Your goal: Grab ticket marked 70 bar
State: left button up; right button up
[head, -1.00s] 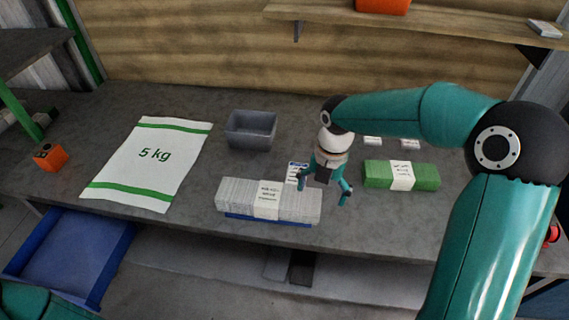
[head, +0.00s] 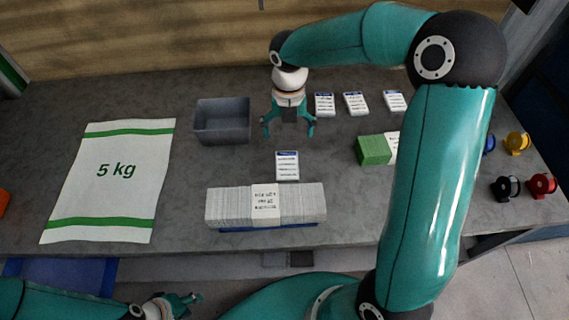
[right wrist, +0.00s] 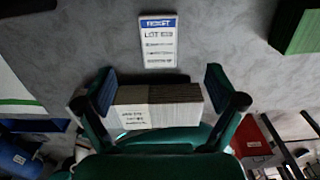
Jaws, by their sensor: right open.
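A white ticket with a blue header (head: 287,165) lies on the grey bench behind the banded stack of pale sacks. The right wrist view shows this ticket (right wrist: 158,42) with "TICKET" and a LOT line; its smaller lines are too small to read. Three similar tickets, left (head: 324,104), middle (head: 355,103) and right (head: 394,100), lie further back; their text is unreadable. No 70 bar marking is legible. My right gripper (head: 288,128) is open and empty above the bench, its fingers spread (right wrist: 160,88). My left gripper (head: 182,304) is low at the front, its jaws unclear.
The banded pale stack (head: 220,205) sits near the front edge. A grey bin (head: 222,138) stands left of my right gripper. A 5 kg sack (head: 115,190) lies further left. A green bundle (head: 374,150) is partly hidden by my right arm. Coloured spools (head: 508,188) stand far right.

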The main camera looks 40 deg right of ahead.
send_over(286, 160)
jog(key=f, duration=0.6)
jog(key=shift+d, duration=0.3)
jog(key=shift+s+a+f+p, duration=0.15)
jog(key=shift+f+p, duration=0.25)
jog(key=shift+f, duration=2.2)
jog(key=shift+a, duration=0.1)
jog(key=c, duration=1.2)
jog(key=shift+r, duration=0.15)
jog(key=shift+c, duration=0.2)
